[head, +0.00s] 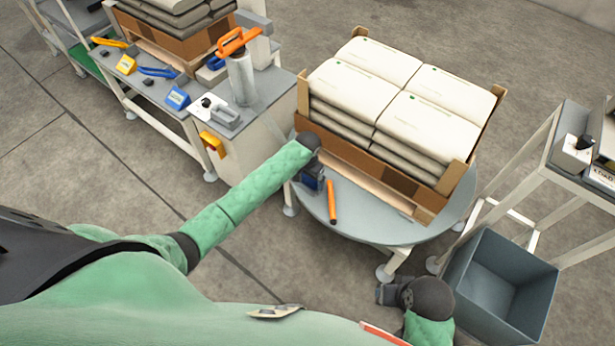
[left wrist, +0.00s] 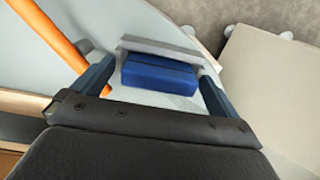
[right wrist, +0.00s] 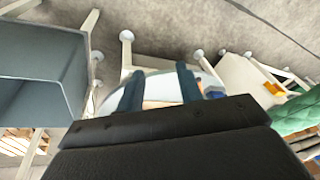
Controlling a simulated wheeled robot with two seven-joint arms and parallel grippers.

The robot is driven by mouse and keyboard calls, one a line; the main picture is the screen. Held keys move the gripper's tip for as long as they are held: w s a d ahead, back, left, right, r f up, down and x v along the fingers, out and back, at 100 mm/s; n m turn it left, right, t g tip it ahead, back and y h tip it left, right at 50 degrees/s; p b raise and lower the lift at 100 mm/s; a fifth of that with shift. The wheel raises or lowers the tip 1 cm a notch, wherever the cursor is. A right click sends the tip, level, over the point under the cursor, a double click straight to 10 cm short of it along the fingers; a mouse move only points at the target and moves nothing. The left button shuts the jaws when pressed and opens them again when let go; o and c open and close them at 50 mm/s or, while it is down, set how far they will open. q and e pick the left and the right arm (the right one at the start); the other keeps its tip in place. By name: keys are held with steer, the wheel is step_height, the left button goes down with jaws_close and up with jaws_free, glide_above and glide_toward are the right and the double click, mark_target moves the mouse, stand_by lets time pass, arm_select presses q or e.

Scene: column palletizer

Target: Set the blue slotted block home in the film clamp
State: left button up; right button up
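The blue block (left wrist: 160,75) lies on the round grey table (head: 365,220), with a grey plate-like piece (left wrist: 165,48) along its far side. My left gripper (head: 313,181) is over it at the table's left edge. In the left wrist view the open fingers (left wrist: 155,85) stand on either side of the block, with gaps showing. A slot in the block cannot be made out. A white and grey clamp-like fixture (head: 215,111) sits on the left bench; I cannot tell whether it is the film clamp. My right gripper (head: 388,293) is open and empty, and its fingers (right wrist: 160,85) show in the right wrist view.
An orange stick (head: 332,201) lies beside my left gripper. A wooden-cornered crate of white sacks (head: 400,95) fills the table's back. The left bench (head: 255,105) holds tools and a film roll. A grey bin (head: 505,285) and shelf rack (head: 560,190) stand right.

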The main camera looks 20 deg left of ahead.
arm_select(q)
step_height(320, 180, up, 11)
steer(key=s+d+t+h, duration=0.1)
steer(key=s+d, duration=0.3)
steer(key=s, duration=0.6)
steer(key=s+d+h, duration=0.1)
steer(key=s+d, duration=0.4)
steer(key=s, duration=0.5)
steer(key=s+r+t, duration=0.1)
steer(key=s+r, duration=0.2)
steer(key=s, duration=0.5)
steer(key=s+a+r+n, duration=0.1)
steer(key=s+r, duration=0.2)
steer(key=s, duration=0.5)
steer(key=shift+s+a+r+n+t+b, duration=0.15)
steer(key=shift+s+n+t+b, duration=0.15)
steer(key=shift+s+t+b, duration=0.1)
arm_select(e)
steer(key=shift+w+a+f, duration=0.2)
steer(key=shift+a+f, duration=0.3)
steer(key=shift+f, duration=0.05)
arm_select(q)
steer(key=shift+r, duration=0.1)
arm_select(e)
steer(key=shift+d, duration=0.15)
